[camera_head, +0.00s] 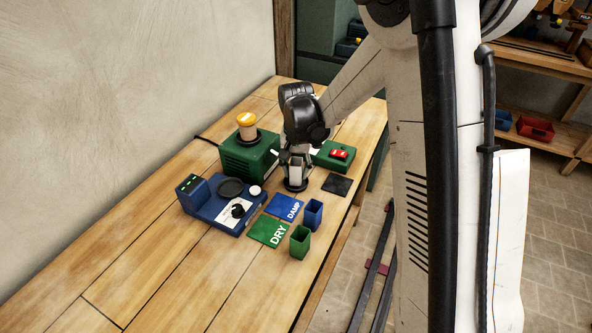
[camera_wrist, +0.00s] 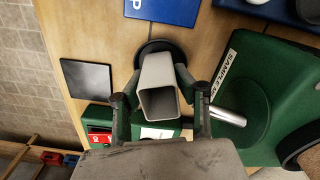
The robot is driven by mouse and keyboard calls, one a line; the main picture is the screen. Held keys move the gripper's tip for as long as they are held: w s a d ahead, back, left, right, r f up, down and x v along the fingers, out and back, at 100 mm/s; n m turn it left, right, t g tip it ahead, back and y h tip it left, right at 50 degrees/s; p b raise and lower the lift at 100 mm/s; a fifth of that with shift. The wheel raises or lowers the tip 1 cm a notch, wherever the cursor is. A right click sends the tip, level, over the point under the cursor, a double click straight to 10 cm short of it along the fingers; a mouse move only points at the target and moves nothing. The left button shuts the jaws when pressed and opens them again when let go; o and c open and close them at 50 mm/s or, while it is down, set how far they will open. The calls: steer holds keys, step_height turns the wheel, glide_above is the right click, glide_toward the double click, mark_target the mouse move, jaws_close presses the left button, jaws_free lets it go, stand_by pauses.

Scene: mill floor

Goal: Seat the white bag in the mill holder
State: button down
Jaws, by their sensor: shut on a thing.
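The white bag (camera_head: 296,173) is a pale, square, open-topped sleeve. In the wrist view the white bag (camera_wrist: 158,75) shows its open mouth, with a dark inside. My gripper (camera_head: 293,163) is shut on it from two sides; the fingers (camera_wrist: 160,80) flank it in the wrist view. The black round holder (camera_head: 296,187) is at the bag's lower end, and its rim also shows in the wrist view (camera_wrist: 150,46). I cannot tell whether the bag's base is inside the holder or just above it. The green mill (camera_head: 238,160) stands beside it, its metal spout (camera_wrist: 228,116) pointing toward the bag.
A green box with a red switch (camera_head: 339,153) and a dark square plate (camera_head: 338,185) lie close by. A blue meter (camera_head: 205,208), a blue DAMP mat (camera_head: 282,205), a green DRY mat (camera_head: 265,231), a blue bin (camera_head: 313,213) and a green bin (camera_head: 300,240) are nearer. The bench's left front is clear.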

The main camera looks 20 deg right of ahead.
steer(key=shift+f+b, duration=0.45)
steer(key=shift+f, duration=0.1)
steer(key=c, duration=1.6)
jaws_free()
steer(key=shift+r+p, duration=2.85)
steer(key=shift+r, duration=2.7)
